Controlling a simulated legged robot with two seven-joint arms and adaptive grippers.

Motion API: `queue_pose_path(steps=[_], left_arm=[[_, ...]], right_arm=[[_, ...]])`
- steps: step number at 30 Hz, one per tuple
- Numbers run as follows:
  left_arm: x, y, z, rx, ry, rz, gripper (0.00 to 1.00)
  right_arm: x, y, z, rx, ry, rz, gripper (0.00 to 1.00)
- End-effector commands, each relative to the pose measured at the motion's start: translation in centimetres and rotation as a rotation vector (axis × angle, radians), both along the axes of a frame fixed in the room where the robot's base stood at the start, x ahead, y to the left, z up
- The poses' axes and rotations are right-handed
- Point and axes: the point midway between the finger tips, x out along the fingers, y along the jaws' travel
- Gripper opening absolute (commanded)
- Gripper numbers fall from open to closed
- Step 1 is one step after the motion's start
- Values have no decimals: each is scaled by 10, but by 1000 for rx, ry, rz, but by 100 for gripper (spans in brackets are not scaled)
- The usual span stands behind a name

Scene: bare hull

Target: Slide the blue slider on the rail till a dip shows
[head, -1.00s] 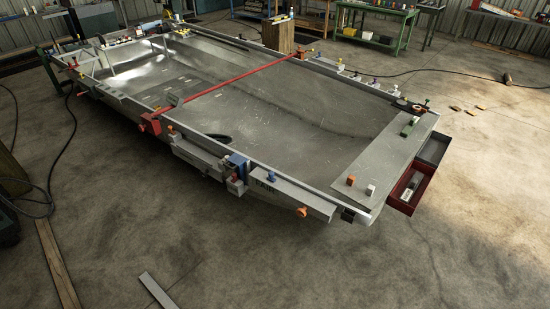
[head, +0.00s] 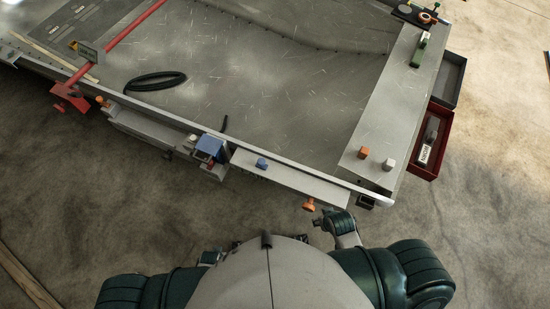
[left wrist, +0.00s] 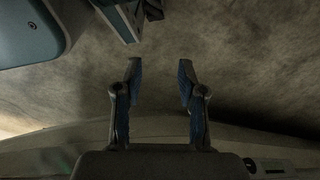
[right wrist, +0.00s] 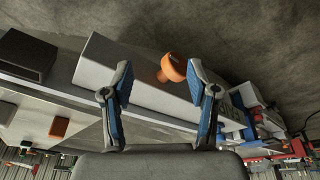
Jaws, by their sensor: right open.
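A long pale grey rail box (head: 300,184) runs along the hull's near edge. A small blue slider (head: 262,163) sits on it towards its left end. An orange knob (head: 309,204) sticks out of its near side at the right. My right gripper (head: 327,222) is just below and right of that knob. In the right wrist view my open right gripper (right wrist: 160,75) has the orange knob (right wrist: 172,67) showing between its fingertips; contact cannot be told. My left gripper (left wrist: 160,68) is open and empty over bare floor in the left wrist view. No dip can be made out.
A larger blue block (head: 209,148) is fixed left of the rail box. Orange (head: 364,152) and white (head: 388,164) pieces stand on the grey end panel. A red tray (head: 432,150) hangs at the right. The floor in front is clear.

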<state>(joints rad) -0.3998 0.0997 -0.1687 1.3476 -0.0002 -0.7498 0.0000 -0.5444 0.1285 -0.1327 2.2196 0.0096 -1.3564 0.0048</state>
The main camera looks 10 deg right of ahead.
Motion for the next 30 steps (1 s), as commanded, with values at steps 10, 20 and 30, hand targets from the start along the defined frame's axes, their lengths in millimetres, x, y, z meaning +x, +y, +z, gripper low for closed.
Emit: queue_pose_path(steps=[10,20,30], left_arm=[[-22,-6,-9,-8,29,-3,40],[-20,-4,-9,-7,24,3,40],[-4,2,-5,2,3,1,40]], right_arm=[[77,46,60,72,-379,107,59],[124,100,58,225,-696,260,59],[136,130,55,347,-844,360,59]])
